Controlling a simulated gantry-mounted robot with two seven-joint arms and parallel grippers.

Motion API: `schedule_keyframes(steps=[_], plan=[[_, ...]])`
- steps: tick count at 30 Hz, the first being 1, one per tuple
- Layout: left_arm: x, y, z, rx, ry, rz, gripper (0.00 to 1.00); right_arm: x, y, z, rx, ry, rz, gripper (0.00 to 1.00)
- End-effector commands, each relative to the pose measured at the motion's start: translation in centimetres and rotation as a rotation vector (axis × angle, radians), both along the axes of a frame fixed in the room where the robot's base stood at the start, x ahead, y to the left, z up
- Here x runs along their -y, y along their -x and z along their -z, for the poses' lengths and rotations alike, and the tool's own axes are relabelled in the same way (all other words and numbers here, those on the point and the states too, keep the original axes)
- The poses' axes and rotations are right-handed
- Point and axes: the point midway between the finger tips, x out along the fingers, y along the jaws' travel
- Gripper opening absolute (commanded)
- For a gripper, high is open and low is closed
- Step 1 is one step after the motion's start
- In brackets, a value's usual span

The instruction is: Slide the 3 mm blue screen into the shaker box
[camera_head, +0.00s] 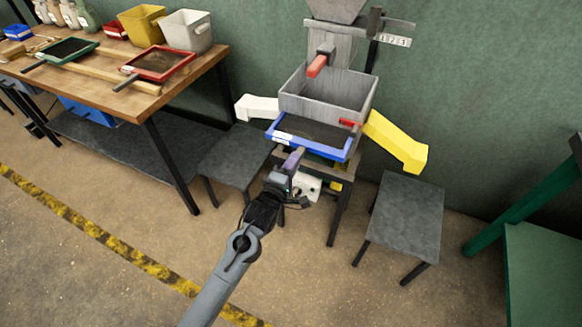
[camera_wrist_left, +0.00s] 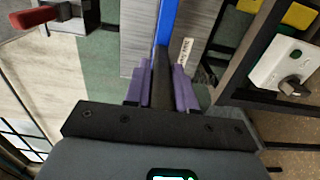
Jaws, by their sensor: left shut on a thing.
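The blue screen (camera_head: 308,145) has a blue frame with a dark mesh and a white label at its left corner. It sits level at the front of the grey shaker box (camera_head: 325,109), its front part sticking out. Its rear edge is hidden by the box, so I cannot tell how deep it sits. My left gripper (camera_head: 293,160) is shut on the screen's dark handle. In the left wrist view the purple fingers (camera_wrist_left: 163,85) close around the handle, with the blue frame (camera_wrist_left: 166,22) beyond. My right gripper is out of view.
A white spout (camera_head: 257,107) and a yellow spout (camera_head: 397,142) flank the box. A red clamp (camera_head: 350,124) is at its right front. Grey stools (camera_head: 404,215) stand either side. The wooden table (camera_head: 130,105) at left holds green-framed (camera_head: 67,50) and red-framed (camera_head: 158,64) screens.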

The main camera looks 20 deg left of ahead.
Motion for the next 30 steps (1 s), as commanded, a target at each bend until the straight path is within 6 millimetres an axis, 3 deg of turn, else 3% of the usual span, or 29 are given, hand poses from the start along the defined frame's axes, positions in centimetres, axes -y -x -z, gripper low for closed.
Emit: schedule_keyframes(steps=[18,30], plan=[[0.4,-2.3,-0.3,0.007,0.002,0.001,0.00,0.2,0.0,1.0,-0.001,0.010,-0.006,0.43],[0.4,-2.5,-0.3,0.006,0.002,0.001,0.00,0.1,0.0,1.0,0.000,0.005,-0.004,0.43]])
